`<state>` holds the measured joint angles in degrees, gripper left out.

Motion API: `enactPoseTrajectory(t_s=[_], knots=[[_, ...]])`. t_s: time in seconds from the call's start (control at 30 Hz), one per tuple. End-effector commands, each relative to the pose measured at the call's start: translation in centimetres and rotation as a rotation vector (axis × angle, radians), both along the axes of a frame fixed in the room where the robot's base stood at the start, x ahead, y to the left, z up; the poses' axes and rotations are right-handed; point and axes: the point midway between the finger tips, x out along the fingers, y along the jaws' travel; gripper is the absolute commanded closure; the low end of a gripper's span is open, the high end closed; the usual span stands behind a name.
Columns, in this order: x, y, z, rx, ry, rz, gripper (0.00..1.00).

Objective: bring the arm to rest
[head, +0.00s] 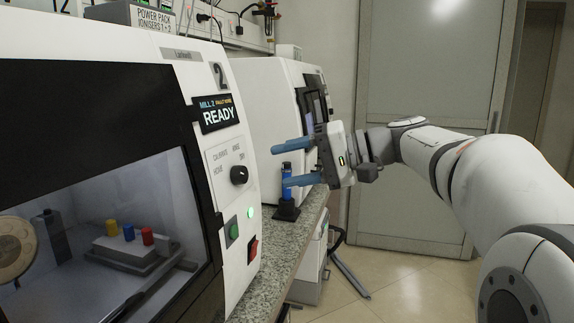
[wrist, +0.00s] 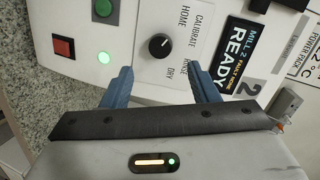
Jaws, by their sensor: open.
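My gripper (head: 297,164) is open, with its two blue fingers apart and nothing between them. In the head view it is held out over the bench edge, pointing left toward the front of mill 2. In the wrist view the gripper (wrist: 160,82) faces mill 2's control panel, with the black knob (wrist: 159,46) showing between the fingers. My arm (head: 470,175) reaches in from the right of the head view.
Mill 2 (head: 224,172) stands at the left; its display reads READY. A blue item stands in a dark holder (head: 286,211) on the granite bench (head: 275,262), below the gripper in the picture. Another white machine (head: 262,110) is behind. Open floor (head: 405,285) lies right of the bench.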

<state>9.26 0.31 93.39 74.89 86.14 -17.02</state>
Motion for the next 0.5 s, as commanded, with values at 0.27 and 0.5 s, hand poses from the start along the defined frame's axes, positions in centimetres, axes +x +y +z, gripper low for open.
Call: enactPoseTrajectory(t_s=[0.27, 0.5], knots=[[-1.7, 0.1, -0.6, -0.123, 0.065, -0.036, 0.46], [-8.3, -2.6, -4.9, -0.537, 0.201, -0.136, 0.46]])
